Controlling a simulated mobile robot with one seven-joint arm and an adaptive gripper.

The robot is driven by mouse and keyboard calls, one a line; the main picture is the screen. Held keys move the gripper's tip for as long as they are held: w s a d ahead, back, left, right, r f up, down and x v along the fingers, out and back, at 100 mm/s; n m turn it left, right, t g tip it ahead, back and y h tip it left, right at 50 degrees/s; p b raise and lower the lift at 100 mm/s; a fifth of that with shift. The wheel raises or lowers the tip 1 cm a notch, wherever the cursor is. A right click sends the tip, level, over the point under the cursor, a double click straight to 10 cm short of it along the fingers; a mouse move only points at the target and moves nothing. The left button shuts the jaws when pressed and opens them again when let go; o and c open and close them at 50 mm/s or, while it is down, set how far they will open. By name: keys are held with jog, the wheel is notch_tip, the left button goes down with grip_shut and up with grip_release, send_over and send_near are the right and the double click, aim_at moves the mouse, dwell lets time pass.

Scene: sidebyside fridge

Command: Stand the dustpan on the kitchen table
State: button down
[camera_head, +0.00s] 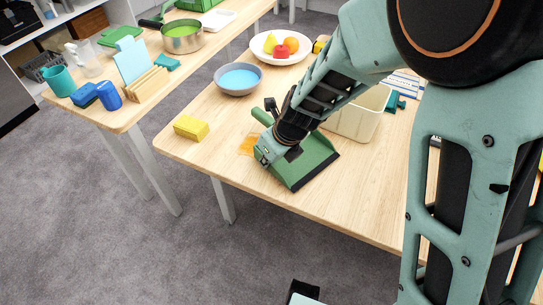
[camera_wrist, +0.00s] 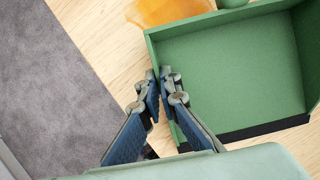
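The green dustpan (camera_head: 313,163) with a black front lip lies on the wooden kitchen table (camera_head: 225,165), near its front edge. Its handle end (camera_head: 262,117) points toward the back left. In the wrist view the open pan (camera_wrist: 235,70) fills the upper right. My gripper (camera_head: 266,158) is at the pan's left side, pointing down. In the wrist view its two fingers (camera_wrist: 159,75) straddle the thin left side wall, one inside and one outside, and look closed on it. My wrist hides part of the dustpan in the head view.
An orange spill (camera_head: 248,145) lies beside the dustpan. A yellow sponge (camera_head: 191,128), a bowl of blue liquid (camera_head: 238,79), a fruit plate (camera_head: 280,58) and a cream bin (camera_head: 357,118) stand around. The table's front right is clear. A second table (camera_head: 112,114) holds several items.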

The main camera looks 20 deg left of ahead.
jog(key=shift+f, duration=0.3)
jog(key=c, duration=2.2)
grip_release()
jog(key=shift+o, duration=0.2)
jog(key=shift+r, duration=0.25)
jog(key=p+v, duration=0.4)
jog(key=v, duration=0.7)
jog(key=shift+r, duration=0.3)
jog(key=shift+d, duration=0.15)
